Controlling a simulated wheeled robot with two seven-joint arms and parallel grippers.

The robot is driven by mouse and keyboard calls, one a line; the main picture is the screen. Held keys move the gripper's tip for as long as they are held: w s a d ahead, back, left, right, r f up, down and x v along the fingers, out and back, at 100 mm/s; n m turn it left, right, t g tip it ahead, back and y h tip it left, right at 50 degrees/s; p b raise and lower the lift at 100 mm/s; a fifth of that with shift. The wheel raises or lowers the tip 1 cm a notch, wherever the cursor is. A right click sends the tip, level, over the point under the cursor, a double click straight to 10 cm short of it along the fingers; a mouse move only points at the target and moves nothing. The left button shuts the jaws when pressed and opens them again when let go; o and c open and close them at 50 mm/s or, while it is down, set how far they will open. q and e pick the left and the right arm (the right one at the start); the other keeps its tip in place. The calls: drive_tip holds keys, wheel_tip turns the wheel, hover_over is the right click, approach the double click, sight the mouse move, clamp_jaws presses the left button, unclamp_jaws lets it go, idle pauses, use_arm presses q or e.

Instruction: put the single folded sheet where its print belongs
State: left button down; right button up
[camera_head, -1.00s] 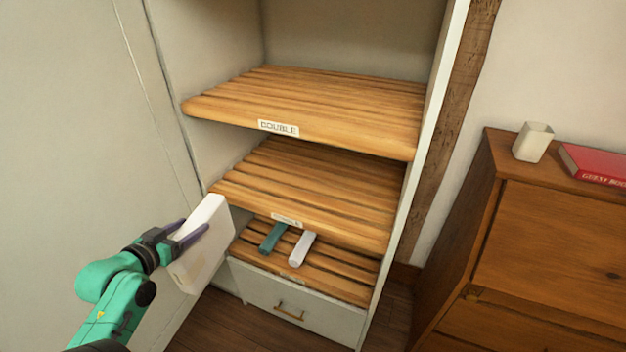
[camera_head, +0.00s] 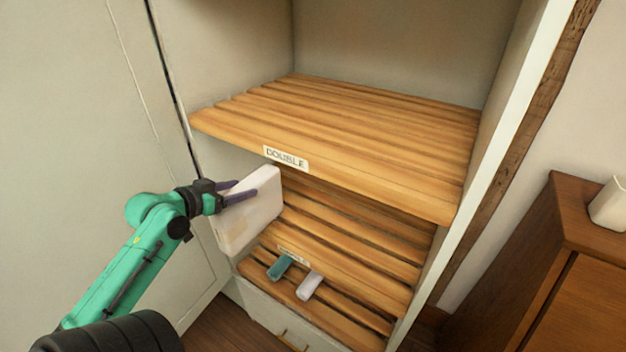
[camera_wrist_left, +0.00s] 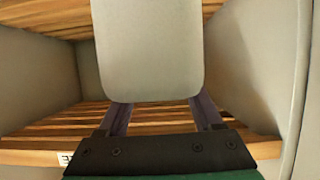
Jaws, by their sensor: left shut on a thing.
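My left gripper (camera_head: 236,196) is shut on a pale folded sheet (camera_head: 248,222), held upright by its edge. The sheet is at the front left of the cupboard, just below the front edge of the upper slatted shelf (camera_head: 340,128). That shelf carries a label reading DOUBLE (camera_head: 286,158). In the left wrist view the sheet (camera_wrist_left: 148,50) fills the upper middle, between the two fingers. Its visible faces look plain and I cannot make out a print. The middle slatted shelf (camera_head: 350,238) is partly behind the sheet. Its label (camera_head: 292,254) is too small to read. My right gripper is not in view.
A teal roll (camera_head: 281,267) and a white roll (camera_head: 310,285) lie at the lower shelf's front. The cupboard's side wall (camera_head: 500,150) bounds the right. A wooden dresser (camera_head: 560,270) with a white cup (camera_head: 609,204) stands further right. The upper shelf is bare.

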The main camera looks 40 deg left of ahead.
use_arm(q)
drive_tip(key=p, duration=0.1)
approach(272, 166)
drive_tip(key=x, duration=0.4)
drive_tip(key=shift+w+a+f, duration=0.15)
drive_tip(key=shift+f, duration=0.2)
drive_tip(key=x, duration=0.2)
drive_tip(key=p+x, duration=0.1)
drive_tip(key=x, duration=0.2)
drive_tip(key=p+x, duration=0.1)
drive_tip(key=x, duration=0.1)
drive_tip(key=shift+w+r, duration=0.2)
drive_tip(key=shift+w, duration=0.35)
drive_tip(key=shift+c, duration=0.5)
unclamp_jaws()
drive_tip(key=shift+s+f, duration=0.1)
drive_tip(key=shift+f, duration=0.05)
drive_tip(key=shift+o, duration=0.3)
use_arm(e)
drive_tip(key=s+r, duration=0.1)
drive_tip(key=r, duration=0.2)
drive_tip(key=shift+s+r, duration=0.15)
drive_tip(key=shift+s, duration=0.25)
